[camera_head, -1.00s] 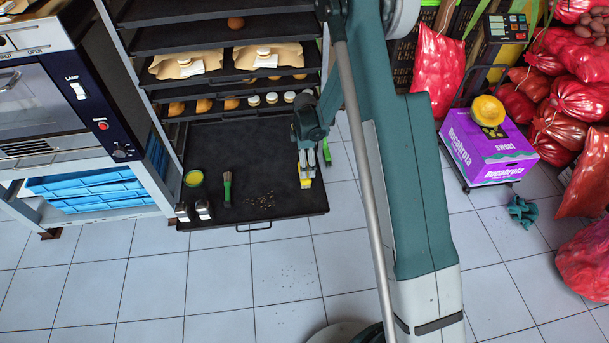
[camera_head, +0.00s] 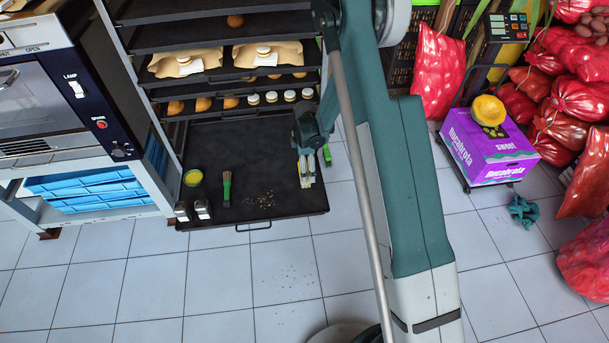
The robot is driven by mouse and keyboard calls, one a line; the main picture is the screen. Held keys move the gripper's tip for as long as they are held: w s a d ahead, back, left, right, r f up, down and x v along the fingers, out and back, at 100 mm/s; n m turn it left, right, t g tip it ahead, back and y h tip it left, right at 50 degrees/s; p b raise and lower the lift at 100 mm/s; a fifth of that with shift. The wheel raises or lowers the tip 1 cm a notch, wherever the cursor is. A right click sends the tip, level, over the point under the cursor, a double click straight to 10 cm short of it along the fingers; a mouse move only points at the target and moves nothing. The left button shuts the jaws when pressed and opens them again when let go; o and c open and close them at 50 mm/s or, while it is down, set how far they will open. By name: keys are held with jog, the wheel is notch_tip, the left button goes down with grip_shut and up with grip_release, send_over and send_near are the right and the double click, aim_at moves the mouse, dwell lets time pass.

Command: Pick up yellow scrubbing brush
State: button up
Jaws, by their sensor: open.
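My gripper (camera_head: 307,183) points down over the right part of the dark pulled-out tray (camera_head: 262,146), close to its surface. Its two pale fingers are a little apart. I cannot make out the yellow scrubbing brush now; the fingers cover the spot where a yellow patch showed before. I cannot tell whether the fingers touch anything.
A green-handled brush (camera_head: 226,188), a small yellow-green pot (camera_head: 193,178) and two small metal-topped shakers (camera_head: 203,209) stand left on the tray. A green item (camera_head: 327,155) shows beside my gripper. Crumbs (camera_head: 265,199) lie mid-tray. Shelves (camera_head: 230,37) rise behind.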

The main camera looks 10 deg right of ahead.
jog(key=shift+f+b, duration=0.45)
jog(key=shift+f, duration=1.4)
jog(key=c, duration=1.1)
jog(key=shift+r, duration=0.15)
jog(key=shift+r+p, duration=1.2)
jog(key=shift+r, duration=3.65)
jog(key=o, duration=0.3)
jog(key=shift+c, duration=0.5)
